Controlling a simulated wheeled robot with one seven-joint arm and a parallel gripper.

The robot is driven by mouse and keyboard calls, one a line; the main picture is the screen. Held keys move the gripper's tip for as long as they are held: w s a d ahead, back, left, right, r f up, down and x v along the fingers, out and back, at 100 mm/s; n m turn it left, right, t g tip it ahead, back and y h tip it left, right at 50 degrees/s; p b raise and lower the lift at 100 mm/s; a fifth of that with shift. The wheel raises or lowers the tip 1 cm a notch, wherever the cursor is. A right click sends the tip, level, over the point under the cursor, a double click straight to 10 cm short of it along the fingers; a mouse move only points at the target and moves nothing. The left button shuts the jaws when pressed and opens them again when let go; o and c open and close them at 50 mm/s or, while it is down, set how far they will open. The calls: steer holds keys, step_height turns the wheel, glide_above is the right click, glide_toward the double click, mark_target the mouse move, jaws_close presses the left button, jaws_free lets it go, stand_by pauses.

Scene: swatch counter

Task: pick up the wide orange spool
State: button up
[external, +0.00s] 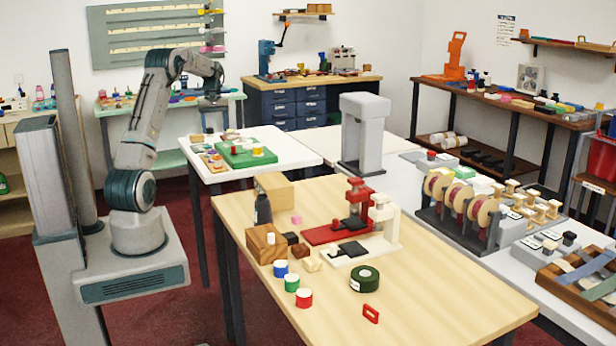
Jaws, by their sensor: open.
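I cannot clearly make out a wide orange spool. A small yellow-orange piece (258,151) sits on the green tray (238,160) on the white table, too small to identify. My gripper (213,103) points down at the end of the bent arm, above and behind the left back part of the white table, apart from the things there. It is open, with nothing visible in it; its fingers are small and dark.
The white table (298,150) holds several small pieces beside the tray. The wooden table (430,295) carries a wooden box (266,244), a dark bottle (263,209), red and white presses and a dark green roll (365,279). Its front right is clear.

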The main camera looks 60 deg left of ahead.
glide_above(217, 157)
steer(key=f, duration=0.7)
steer(key=shift+d+f+p, duration=0.15)
steer(key=shift+d+p, duration=0.1)
steer(key=shift+p, duration=0.05)
steer(key=shift+a+f+p, duration=0.1)
steer(key=shift+f+p, duration=0.65)
steer(key=shift+f, duration=2.3)
steer(key=c, duration=1)
